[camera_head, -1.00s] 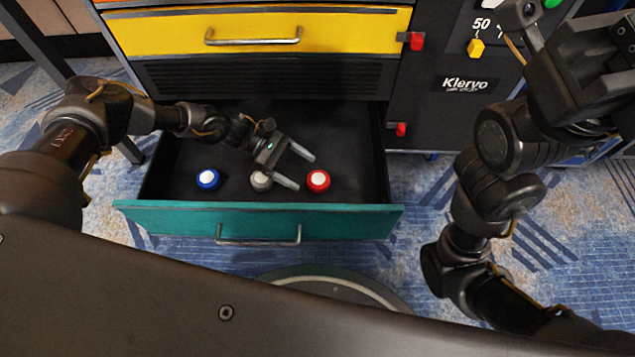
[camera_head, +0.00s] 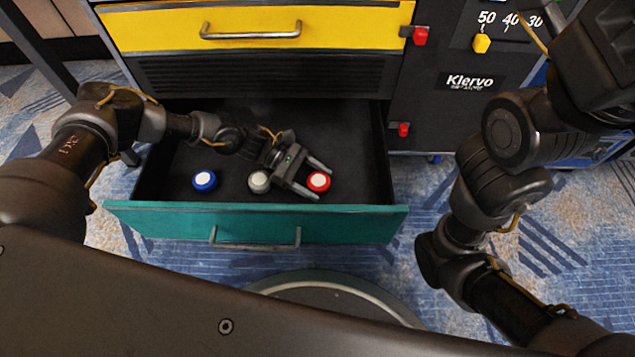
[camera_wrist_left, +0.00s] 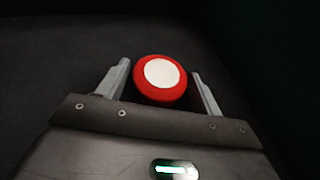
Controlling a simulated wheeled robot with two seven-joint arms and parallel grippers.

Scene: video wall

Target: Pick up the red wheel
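The red wheel (camera_head: 318,182) with a white centre lies in the open teal drawer (camera_head: 150,222), at the right of a row of wheels. My left gripper (camera_head: 322,182) reaches into the drawer from the left and is open, with its fingers on either side of the red wheel. In the left wrist view, the red wheel (camera_wrist_left: 160,80) sits between the two spread fingers, with a small gap showing on each side. My right arm is at the right of the head view; its gripper fingertips do not show.
A grey wheel (camera_head: 259,182) and a blue wheel (camera_head: 204,181) lie left of the red wheel in the same drawer. The drawer's teal front with its handle (camera_head: 255,243) stands nearest me. A closed yellow drawer (camera_head: 340,27) is above. The drawer's back right floor is clear.

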